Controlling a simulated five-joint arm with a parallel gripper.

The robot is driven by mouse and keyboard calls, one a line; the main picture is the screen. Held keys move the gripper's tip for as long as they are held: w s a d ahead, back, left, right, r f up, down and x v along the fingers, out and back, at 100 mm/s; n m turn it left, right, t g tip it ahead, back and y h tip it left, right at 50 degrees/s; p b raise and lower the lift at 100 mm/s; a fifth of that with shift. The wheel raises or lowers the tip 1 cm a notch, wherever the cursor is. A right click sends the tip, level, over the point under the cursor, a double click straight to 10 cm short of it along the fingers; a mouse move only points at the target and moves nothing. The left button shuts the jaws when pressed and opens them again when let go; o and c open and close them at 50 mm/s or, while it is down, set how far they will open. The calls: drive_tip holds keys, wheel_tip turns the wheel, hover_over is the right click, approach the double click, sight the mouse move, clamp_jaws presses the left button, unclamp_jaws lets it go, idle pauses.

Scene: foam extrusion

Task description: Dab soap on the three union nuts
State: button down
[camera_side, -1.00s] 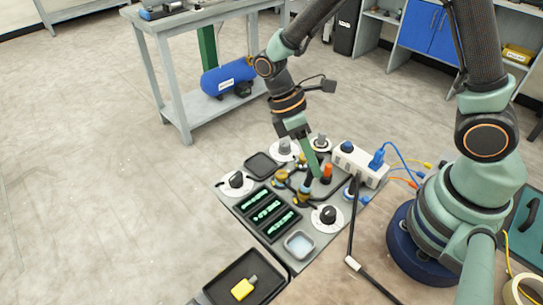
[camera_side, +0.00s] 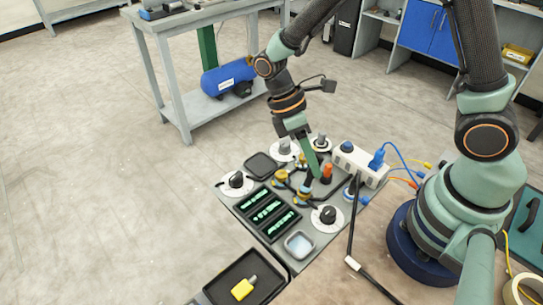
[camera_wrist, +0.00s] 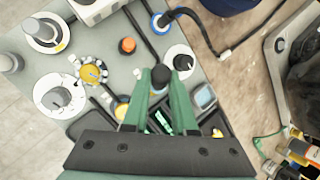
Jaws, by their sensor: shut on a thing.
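Brass-yellow union fittings stand among pipes on the grey panel, one at the left (camera_side: 281,176) and one at the front (camera_side: 304,197). A yellow fitting also shows in the wrist view (camera_wrist: 90,73). I cannot clearly make out each of the three nuts. A small square dish with pale blue contents (camera_side: 300,244), likely the soap, sits at the panel's front. My gripper (camera_side: 318,172) points down beside the fittings. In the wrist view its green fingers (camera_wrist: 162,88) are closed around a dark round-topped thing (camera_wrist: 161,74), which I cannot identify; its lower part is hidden.
An orange-topped post (camera_side: 327,170) stands close beside my gripper. Black-knobbed dials (camera_side: 327,215) and green-lit displays (camera_side: 267,211) surround the fittings. A black tray (camera_side: 217,292) holds a yellow bottle (camera_side: 243,288).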

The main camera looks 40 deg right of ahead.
idle(0.4)
drive_tip(key=shift+r, duration=3)
